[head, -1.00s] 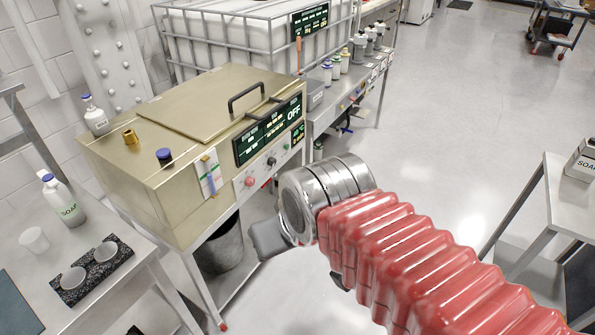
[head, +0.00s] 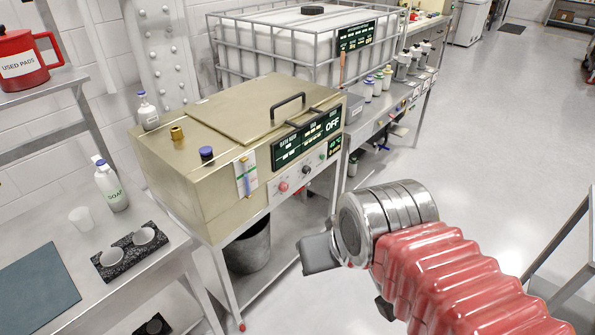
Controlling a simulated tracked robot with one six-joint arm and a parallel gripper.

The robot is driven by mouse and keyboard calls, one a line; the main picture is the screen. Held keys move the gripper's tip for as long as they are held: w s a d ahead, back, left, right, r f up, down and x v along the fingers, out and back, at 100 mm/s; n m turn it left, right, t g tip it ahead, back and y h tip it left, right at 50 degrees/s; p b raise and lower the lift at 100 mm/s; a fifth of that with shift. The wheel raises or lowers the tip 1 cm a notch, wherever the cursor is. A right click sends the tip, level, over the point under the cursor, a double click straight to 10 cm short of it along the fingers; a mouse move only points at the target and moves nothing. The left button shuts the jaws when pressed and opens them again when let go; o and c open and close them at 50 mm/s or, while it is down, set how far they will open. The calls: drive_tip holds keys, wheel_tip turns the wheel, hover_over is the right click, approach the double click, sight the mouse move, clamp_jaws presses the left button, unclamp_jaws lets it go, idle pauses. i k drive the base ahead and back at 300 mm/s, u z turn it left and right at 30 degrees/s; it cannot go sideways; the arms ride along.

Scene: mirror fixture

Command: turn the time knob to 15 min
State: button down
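A brass-coloured bath unit (head: 190,165) stands on a metal frame left of centre, with a closed lid and a black handle. Its front panel carries a dark display (head: 305,138) reading OFF. Below the display is a row with a red knob or button (head: 283,187), a dark knob (head: 306,171) and a smaller green control (head: 321,160). Their labels are too small to read, so I cannot tell which is the time knob. My gripper (head: 318,252) is in front of and below the panel, apart from it. Its fingers are partly hidden by my wrist.
A left bench (head: 95,285) holds a soap bottle (head: 112,190), a white cup (head: 81,218) and a black holder with two round pads. A caged white tank (head: 280,45) stands behind the unit. A bin (head: 247,250) sits underneath. Open floor lies to the right.

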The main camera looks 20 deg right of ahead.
sight(306, 169)
drive_tip(key=z, duration=0.05)
drive_tip(key=i, duration=1.1)
drive_tip(key=z, duration=0.05)
drive_tip(key=k, duration=1.05)
drive_tip(key=z, duration=0.25)
drive_tip(key=i, duration=0.7)
